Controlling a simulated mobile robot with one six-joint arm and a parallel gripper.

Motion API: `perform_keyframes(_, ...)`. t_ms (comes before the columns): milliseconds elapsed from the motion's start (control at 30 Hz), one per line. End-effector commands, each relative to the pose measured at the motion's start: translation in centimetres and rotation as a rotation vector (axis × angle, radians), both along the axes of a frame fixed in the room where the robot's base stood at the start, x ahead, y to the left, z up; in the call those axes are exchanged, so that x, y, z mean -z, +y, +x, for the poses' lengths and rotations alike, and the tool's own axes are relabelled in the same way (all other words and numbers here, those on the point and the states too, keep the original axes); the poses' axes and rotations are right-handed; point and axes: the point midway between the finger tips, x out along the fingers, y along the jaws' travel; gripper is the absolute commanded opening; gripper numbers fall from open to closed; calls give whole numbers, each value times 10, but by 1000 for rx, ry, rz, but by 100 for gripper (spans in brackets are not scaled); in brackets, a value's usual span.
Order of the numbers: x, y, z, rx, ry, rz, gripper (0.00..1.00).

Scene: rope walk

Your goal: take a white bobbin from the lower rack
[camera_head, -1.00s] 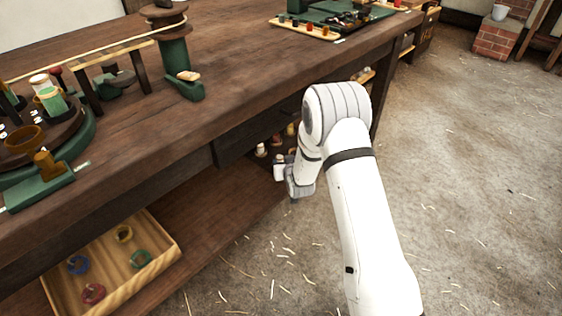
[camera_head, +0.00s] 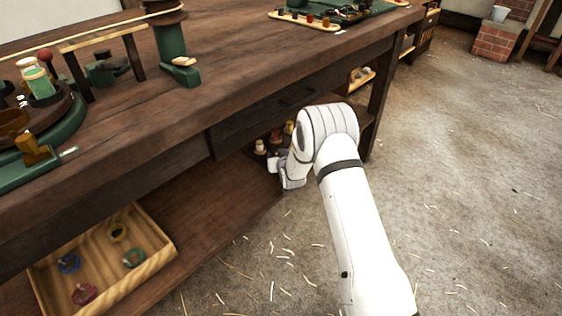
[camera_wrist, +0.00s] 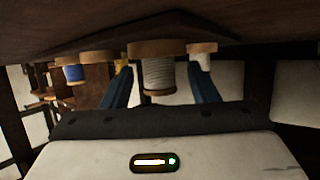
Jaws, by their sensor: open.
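In the wrist view a white bobbin (camera_wrist: 158,75) with wooden ends stands between the two blue fingers of my open gripper (camera_wrist: 160,88). I cannot tell whether the fingers touch it. Another white bobbin (camera_wrist: 201,62) is just to the right, partly behind a finger. In the head view a pale bobbin (camera_head: 260,147) shows on the lower rack under the bench, beside my wrist. My fingers are hidden there by my own arm.
A blue bobbin (camera_wrist: 74,74) and a yellow bobbin (camera_wrist: 121,68) are to the left in the wrist view. In the head view, a drawer (camera_head: 285,100) is above the rack. A wooden tray with coloured rings (camera_head: 160,262) sits on the lower shelf, left. Floor at right is open.

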Motion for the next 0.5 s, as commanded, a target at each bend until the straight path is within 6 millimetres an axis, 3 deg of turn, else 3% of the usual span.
perform_keyframes(67,0,0,0,0,0,0,54)
perform_keyframes(500,-1,1,-1,-1,0,-1,18)
